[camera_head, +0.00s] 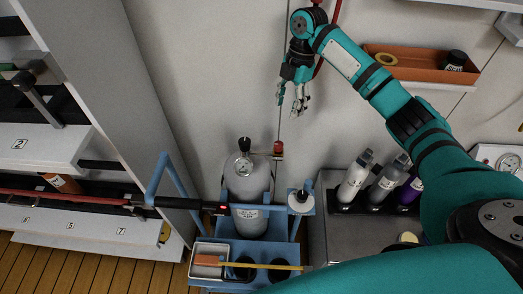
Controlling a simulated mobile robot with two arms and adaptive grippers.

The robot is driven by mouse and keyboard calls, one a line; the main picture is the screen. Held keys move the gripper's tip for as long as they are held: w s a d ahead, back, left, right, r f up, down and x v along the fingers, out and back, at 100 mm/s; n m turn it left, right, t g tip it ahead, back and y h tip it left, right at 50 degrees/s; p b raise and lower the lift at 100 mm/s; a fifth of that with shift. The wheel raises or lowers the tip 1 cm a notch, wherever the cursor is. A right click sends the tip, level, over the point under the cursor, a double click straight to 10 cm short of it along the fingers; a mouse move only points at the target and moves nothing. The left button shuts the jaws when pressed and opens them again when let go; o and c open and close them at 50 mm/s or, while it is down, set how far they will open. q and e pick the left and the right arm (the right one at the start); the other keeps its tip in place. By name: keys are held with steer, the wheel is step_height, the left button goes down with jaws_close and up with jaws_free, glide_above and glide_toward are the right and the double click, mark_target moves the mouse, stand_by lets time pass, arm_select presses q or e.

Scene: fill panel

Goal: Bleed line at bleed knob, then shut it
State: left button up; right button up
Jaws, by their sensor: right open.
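My right gripper (293,101) hangs in front of the pale wall, with its fingers pointing down. It is open, and I see nothing between its fingers. A thin line (279,122) runs down the wall beside it. Below the fingers and apart from them, a small red fitting (278,148) sits at the line. A grey gas cylinder (246,187) with a dark top knob (244,143) and a round gauge (244,167) stands lower left of the gripper. I cannot tell which of these is the bleed knob. My left gripper is not in view.
The cylinder stands in a blue cart (218,249) with a front tray. Several bottles (355,175) stand on a grey unit at right. An orange wall tray (424,72) is behind my right arm. White shelves (75,140) stand at left. The wall around the gripper is mostly clear.

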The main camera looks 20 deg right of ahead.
mark_target(279, 144)
steer(key=s+a+r+t+h+p, duration=0.1)
steer(key=a+r+h+p, duration=0.1)
steer(key=a+r, duration=0.1)
arm_select(q)
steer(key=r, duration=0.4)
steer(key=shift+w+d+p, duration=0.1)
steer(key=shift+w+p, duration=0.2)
steer(key=shift+p, duration=0.05)
arm_select(e)
steer(key=f, duration=1.7)
steer(key=shift+s+f, duration=0.2)
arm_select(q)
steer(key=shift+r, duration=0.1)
arm_select(e)
jaws_close()
